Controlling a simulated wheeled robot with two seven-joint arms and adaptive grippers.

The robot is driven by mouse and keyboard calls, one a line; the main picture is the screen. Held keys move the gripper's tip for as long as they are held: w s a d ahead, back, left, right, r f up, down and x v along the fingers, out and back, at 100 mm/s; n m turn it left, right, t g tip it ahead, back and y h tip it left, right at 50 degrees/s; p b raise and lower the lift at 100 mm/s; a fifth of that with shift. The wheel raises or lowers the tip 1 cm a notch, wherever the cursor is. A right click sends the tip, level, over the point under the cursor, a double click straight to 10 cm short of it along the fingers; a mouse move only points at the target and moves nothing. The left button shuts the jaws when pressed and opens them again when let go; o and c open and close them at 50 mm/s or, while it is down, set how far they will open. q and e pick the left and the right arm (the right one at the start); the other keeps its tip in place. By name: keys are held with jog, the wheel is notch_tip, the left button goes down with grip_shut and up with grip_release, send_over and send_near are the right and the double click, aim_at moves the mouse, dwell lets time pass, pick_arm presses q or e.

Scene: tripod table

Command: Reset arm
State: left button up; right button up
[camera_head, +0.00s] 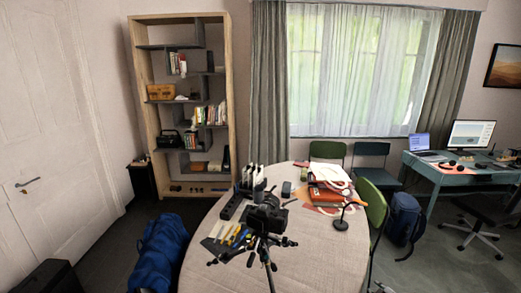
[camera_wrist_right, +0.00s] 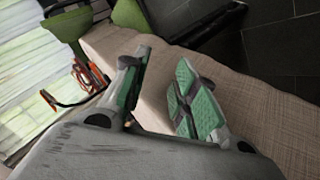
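My right gripper (camera_wrist_right: 162,92) shows close up in the right wrist view. Its two fingers with green pads stand apart, with only the tablecloth visible between them, so it is open and empty. The beige cloth of the round table (camera_wrist_right: 275,118) lies behind the fingers. In the head view the round table (camera_head: 330,262) stands in the middle of the room, with a black tripod (camera_head: 266,248) on its near side carrying a dark device (camera_head: 268,217). A small part at the bottom edge, right of the table, is too small to identify. My left gripper is not in view.
The table also bears a black rack (camera_head: 233,205), yellow-handled tools (camera_head: 228,235), an orange-red bag (camera_head: 332,194) and a small black lamp (camera_head: 342,222). Green chairs (camera_head: 374,203) stand behind and to the right. A blue bag (camera_head: 160,252) lies left, a blue backpack (camera_head: 403,219) right.

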jog(key=s+a+f+m+g, duration=0.2)
jog(key=s+a+f+g, duration=0.1)
jog(key=s+f, duration=0.9)
jog(key=s+a+f+m+g, duration=0.2)
jog(key=s+f, duration=1)
jog(key=s, duration=0.1)
jog(key=s+a+f+g, duration=0.1)
jog(key=s+a+f, duration=0.2)
jog(key=s+a, duration=0.3)
jog(key=s+a+f+m+g+y, duration=0.1)
jog(key=s+a+f, duration=0.3)
jog(key=s, duration=1.3)
jog(key=s+a+f+g, duration=0.2)
jog(key=s+a, duration=0.6)
jog(key=s, duration=0.4)
jog(key=shift+a+f+m+g+y, duration=0.3)
jog(key=shift+a+f+m, duration=0.1)
jog(key=shift+f, duration=0.4)
